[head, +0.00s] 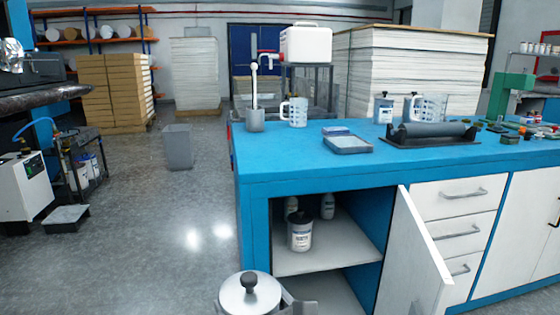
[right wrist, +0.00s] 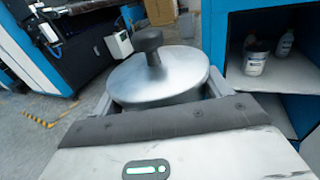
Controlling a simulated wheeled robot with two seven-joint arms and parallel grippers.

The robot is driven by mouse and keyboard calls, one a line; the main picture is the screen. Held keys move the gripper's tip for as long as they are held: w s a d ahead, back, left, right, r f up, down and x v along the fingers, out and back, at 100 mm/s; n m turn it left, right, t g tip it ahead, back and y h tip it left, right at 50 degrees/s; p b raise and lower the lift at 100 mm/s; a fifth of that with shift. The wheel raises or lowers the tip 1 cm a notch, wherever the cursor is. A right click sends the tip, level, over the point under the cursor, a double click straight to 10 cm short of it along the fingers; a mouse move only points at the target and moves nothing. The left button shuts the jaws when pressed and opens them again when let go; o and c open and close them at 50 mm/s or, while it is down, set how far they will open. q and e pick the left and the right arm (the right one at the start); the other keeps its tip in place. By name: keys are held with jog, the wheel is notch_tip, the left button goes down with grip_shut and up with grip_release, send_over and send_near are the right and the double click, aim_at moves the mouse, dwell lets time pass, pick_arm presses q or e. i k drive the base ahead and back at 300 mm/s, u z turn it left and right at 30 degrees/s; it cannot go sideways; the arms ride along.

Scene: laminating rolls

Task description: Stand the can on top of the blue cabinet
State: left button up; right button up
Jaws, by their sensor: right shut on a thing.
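The can (head: 248,296) is a round silver metal vessel with a domed top and a black knob. It shows at the bottom edge of the head view, its lower part cut off. My right gripper (right wrist: 160,97) is shut on it, with a finger on each side. In the right wrist view the can (right wrist: 158,76) looks roughly upright, in front of the cabinet. The blue cabinet (head: 300,163) has a flat blue top, an open white door and white drawers. The can is in front of it, below the top. My left gripper is not in view.
The front left of the top is clear. The open door (head: 425,262) juts forward. Bottles and a jar (head: 300,232) stand inside.

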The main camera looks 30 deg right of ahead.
aim_at(285, 152)
jog(key=u, duration=0.85)
jog(key=i, duration=0.8)
jog(key=z, duration=1.25)
